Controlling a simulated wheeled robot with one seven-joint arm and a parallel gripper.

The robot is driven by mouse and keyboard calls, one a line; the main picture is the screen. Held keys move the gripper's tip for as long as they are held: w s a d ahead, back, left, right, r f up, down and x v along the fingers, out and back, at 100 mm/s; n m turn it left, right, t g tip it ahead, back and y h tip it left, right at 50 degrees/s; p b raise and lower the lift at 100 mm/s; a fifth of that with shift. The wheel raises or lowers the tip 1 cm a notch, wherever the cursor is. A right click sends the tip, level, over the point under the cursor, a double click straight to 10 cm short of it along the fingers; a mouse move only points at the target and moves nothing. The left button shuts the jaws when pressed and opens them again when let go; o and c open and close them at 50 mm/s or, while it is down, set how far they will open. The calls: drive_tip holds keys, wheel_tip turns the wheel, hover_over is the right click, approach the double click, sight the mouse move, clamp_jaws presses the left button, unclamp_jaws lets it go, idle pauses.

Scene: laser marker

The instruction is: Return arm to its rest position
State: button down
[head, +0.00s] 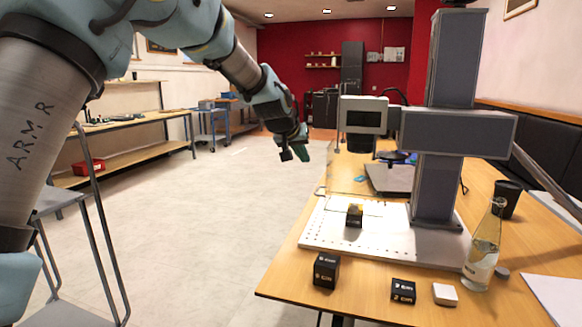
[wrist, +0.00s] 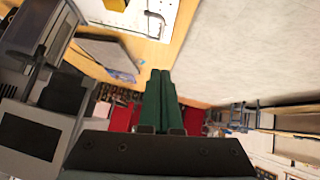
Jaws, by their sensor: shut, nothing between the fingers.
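My arm reaches from the left side of the head view across the upper middle. My gripper (head: 303,153) hangs in the air over the floor, left of the wooden table (head: 280,278) and apart from everything on it. In the wrist view my gripper (wrist: 160,75) shows its two green fingers side by side, shut with nothing between them. The laser marker (head: 440,130) stands on the table with its grey column and white perforated base plate (head: 385,238). A dark block (head: 355,215) sits on the plate under the marker head.
A black block (head: 326,270), a smaller black box (head: 403,291) and a white block (head: 445,294) lie near the table's front edge. A bottle (head: 484,245) and a dark cup (head: 506,198) stand at the right. A metal frame (head: 92,235) is at the left. The middle floor is clear.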

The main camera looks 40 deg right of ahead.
drive_tip(key=shift+a+r, duration=0.1)
drive_tip(key=w+a+f+n+y+p, duration=0.1)
drive_tip(key=w+a+y, duration=0.15)
drive_tip(key=a, duration=0.75)
drive_tip(key=w+a+f+n+y+p, duration=0.15)
drive_tip(key=w+a, duration=0.25)
drive_tip(key=a, duration=0.6)
drive_tip(key=w+a+n+y+p, duration=0.1)
drive_tip(key=w+a+n+p, duration=0.15)
drive_tip(key=a, duration=0.85)
drive_tip(key=s+a+f+n+y+p, duration=0.1)
drive_tip(key=s+a, duration=0.3)
drive_tip(key=a, duration=0.6)
drive_tip(key=s+a+f+n+g+y+p, duration=0.1)
drive_tip(key=s+a+n, duration=0.1)
drive_tip(key=s+a, duration=0.3)
drive_tip(key=s+a+f+n+g+y+p, duration=0.1)
drive_tip(key=s+a, duration=0.4)
drive_tip(key=a, duration=0.9)
drive_tip(key=shift+s+a, duration=0.2)
drive_tip(key=shift+a, duration=0.15)
drive_tip(key=shift+f, duration=0.1)
